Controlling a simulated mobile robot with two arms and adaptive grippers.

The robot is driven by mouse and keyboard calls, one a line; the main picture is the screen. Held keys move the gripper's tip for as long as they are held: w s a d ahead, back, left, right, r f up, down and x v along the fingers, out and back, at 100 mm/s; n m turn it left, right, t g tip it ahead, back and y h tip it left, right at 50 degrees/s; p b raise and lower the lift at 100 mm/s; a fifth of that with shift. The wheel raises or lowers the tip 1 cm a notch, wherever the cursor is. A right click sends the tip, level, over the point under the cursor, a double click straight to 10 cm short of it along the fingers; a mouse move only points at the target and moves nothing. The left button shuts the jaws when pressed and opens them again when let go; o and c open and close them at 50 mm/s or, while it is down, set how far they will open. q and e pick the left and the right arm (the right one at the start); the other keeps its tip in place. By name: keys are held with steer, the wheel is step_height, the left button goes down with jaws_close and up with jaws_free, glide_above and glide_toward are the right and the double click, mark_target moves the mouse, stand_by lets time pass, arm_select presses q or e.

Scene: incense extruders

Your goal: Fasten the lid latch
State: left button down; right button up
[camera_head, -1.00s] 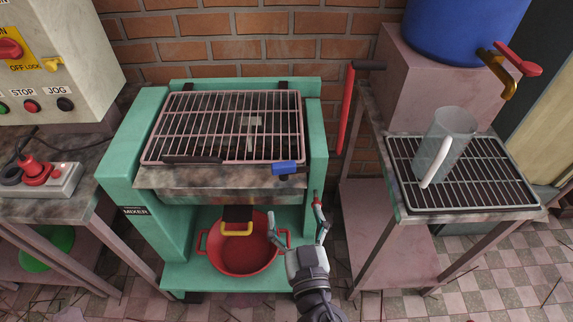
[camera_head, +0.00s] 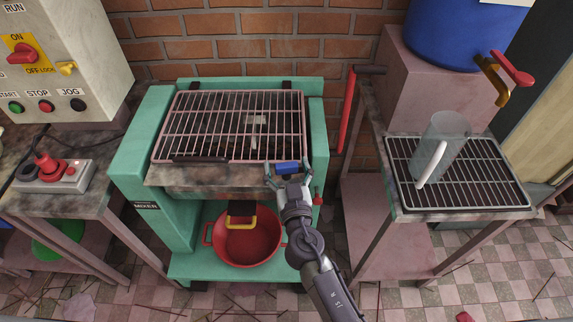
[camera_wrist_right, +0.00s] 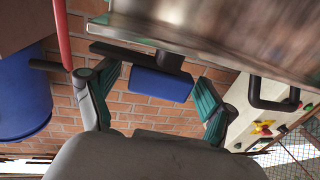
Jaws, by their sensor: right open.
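The blue latch handle (camera_head: 287,168) is at the front right of the mixer, just below the edge of the wire-grid lid (camera_head: 230,128). The lid lies down over the mixer's tub. My right gripper (camera_head: 287,174) is open at the latch, one finger to each side of the blue handle. In the right wrist view the blue handle (camera_wrist_right: 160,84) hangs on a dark bracket between the spread fingers (camera_wrist_right: 152,98), with a gap visible on both sides. Whether the latch is hooked cannot be told. My left gripper is not in view.
The green mixer frame (camera_head: 143,150) surrounds the tub; a red pot (camera_head: 245,247) stands on its lower shelf. A red bar (camera_head: 345,115) hangs at its right. A control box (camera_head: 70,50) stands left.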

steer(key=c, duration=1.2)
steer(key=shift+o, duration=0.2)
